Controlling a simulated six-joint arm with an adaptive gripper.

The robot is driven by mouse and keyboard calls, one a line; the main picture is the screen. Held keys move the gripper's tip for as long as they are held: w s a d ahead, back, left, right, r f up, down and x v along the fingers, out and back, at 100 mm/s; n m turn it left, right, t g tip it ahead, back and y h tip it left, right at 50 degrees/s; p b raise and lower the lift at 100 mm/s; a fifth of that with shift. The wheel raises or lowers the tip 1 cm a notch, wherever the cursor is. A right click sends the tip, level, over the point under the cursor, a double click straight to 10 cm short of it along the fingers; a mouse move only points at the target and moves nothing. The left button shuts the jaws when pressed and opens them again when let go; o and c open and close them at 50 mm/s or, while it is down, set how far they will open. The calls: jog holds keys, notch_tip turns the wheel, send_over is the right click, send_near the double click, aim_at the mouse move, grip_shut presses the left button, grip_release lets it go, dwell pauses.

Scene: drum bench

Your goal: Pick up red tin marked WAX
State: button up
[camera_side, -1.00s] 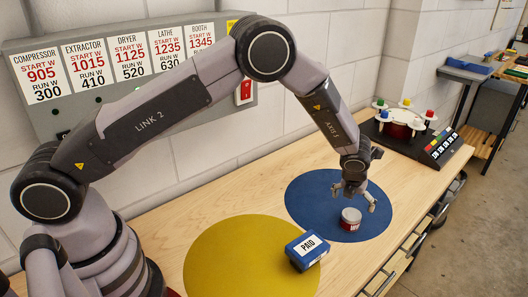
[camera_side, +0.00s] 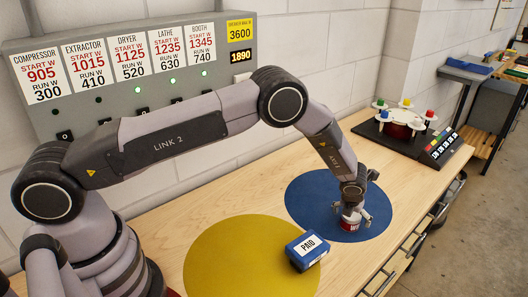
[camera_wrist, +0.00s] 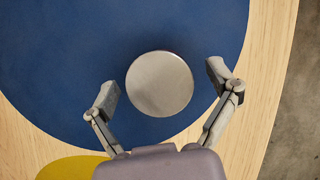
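The red tin (camera_side: 350,222) with a silver lid and a white label stands upright on the blue disc (camera_side: 308,202) on the bench. The label's lettering is too small to read in full. My gripper (camera_side: 354,217) is low around the tin. In the wrist view the tin's round lid (camera_wrist: 160,84) lies between the two fingers of my gripper (camera_wrist: 163,85), with a gap on each side. The fingers are open and do not touch the tin.
A blue box marked PAID (camera_side: 307,249) lies on the edge of the yellow disc (camera_side: 235,262), left of the tin. A carousel with coloured knobs (camera_side: 405,118) stands farther back on the bench. A wall panel (camera_side: 150,70) is behind my arm.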

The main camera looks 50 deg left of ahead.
jog(key=c, duration=1.2)
jog(key=shift+o, duration=0.2)
jog(key=shift+r, duration=0.1)
